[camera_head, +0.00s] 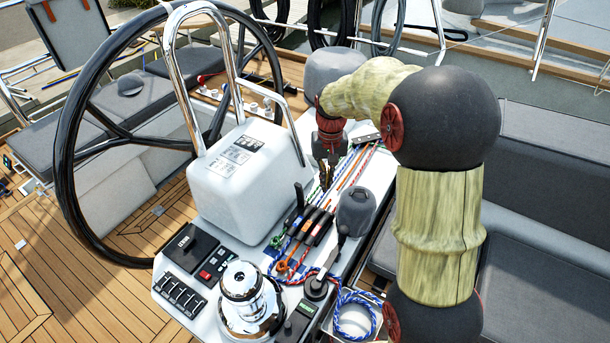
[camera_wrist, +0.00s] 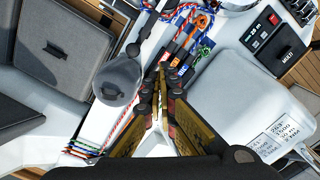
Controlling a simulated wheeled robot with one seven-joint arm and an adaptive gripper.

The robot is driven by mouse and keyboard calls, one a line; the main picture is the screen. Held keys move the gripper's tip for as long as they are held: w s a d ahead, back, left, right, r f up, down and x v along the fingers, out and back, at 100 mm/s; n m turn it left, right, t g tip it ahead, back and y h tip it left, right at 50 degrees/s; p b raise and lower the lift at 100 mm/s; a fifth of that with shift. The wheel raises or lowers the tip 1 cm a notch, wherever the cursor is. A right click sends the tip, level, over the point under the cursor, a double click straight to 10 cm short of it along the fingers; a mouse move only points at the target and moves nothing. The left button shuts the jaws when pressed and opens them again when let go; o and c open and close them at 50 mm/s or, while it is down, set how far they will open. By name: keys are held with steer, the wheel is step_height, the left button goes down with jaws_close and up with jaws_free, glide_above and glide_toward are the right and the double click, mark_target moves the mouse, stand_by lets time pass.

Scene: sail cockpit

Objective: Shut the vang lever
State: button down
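A row of rope-clutch levers (camera_head: 315,225) sits on the white console top, with coloured ropes running through it. The labels are too small to read, so I cannot tell which is the vang lever. One black lever (camera_head: 299,195), on the side by the white pedestal, stands up; the others lie lower. The levers also show at the upper middle of the wrist view (camera_wrist: 188,42). My gripper (camera_head: 326,184) points down over the ropes, just behind and right of the raised lever. Its fingers converge at their tips (camera_wrist: 162,75) and look shut, with no object visibly held.
The white pedestal (camera_head: 240,185) with a steel rail stands left of the levers. A chrome winch (camera_head: 245,295) and switch panels are in front. The black steering wheel (camera_head: 66,170) is at far left.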

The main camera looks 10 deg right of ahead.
steer(key=w+d+f+m+g+p, duration=0.1)
steer(key=w+f+m+p, duration=0.1)
steer(key=w+f, duration=0.7)
steer(key=w+d+f+m+p, duration=0.15)
steer(key=w+f, duration=0.45)
steer(key=w, duration=0.6)
steer(key=w+r+m, duration=0.3)
steer(key=w+r, duration=0.1)
steer(key=r, duration=0.1)
steer(key=shift+w+a+m+t, duration=0.2)
steer(key=shift+w+m+t, duration=0.05)
steer(key=shift+m+t, duration=0.15)
steer(key=shift+s+r, duration=0.1)
steer(key=shift+r, duration=0.1)
steer(key=s+a+f+p, duration=0.1)
steer(key=s+a+f, duration=0.2)
steer(key=f, duration=0.7)
steer(key=shift+s+a+f, duration=0.15)
steer(key=shift+f, duration=0.2)
